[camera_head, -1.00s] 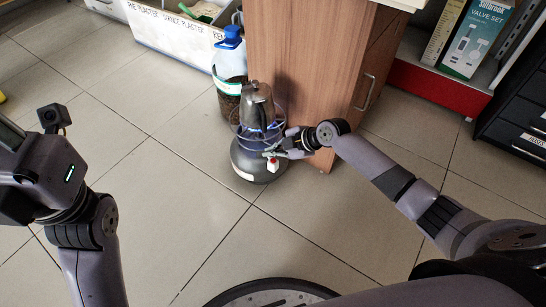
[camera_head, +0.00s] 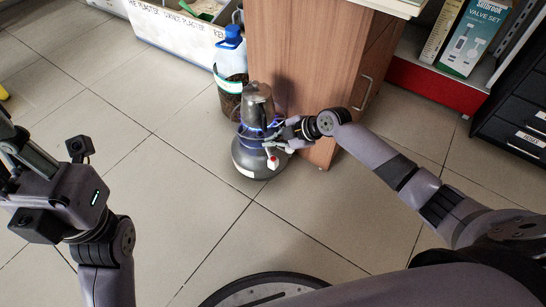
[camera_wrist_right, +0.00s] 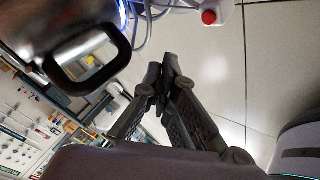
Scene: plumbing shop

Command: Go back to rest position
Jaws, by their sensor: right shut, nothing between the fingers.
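My right gripper (camera_head: 279,136) is shut and empty, just right of a grey gas bottle (camera_head: 251,160) on the floor. In the right wrist view its fingertips (camera_wrist_right: 166,72) are together, with nothing between them. A metal jug (camera_head: 257,103) stands on the burner atop the bottle, inside a wire ring, with a blue glow under it. The jug's black handle (camera_wrist_right: 85,62) is close to the fingers in the right wrist view, apart from them. A white fitting with a red knob (camera_wrist_right: 209,17) hangs at the bottle's side. My left gripper (camera_head: 25,190) is at the left edge; its fingertips are not clearly visible.
A wooden cabinet (camera_head: 300,70) stands right behind the bottle, close to my right gripper. A red-based shelf (camera_head: 440,88) and black drawers (camera_head: 515,120) stand at right. The tiled floor in the middle is clear.

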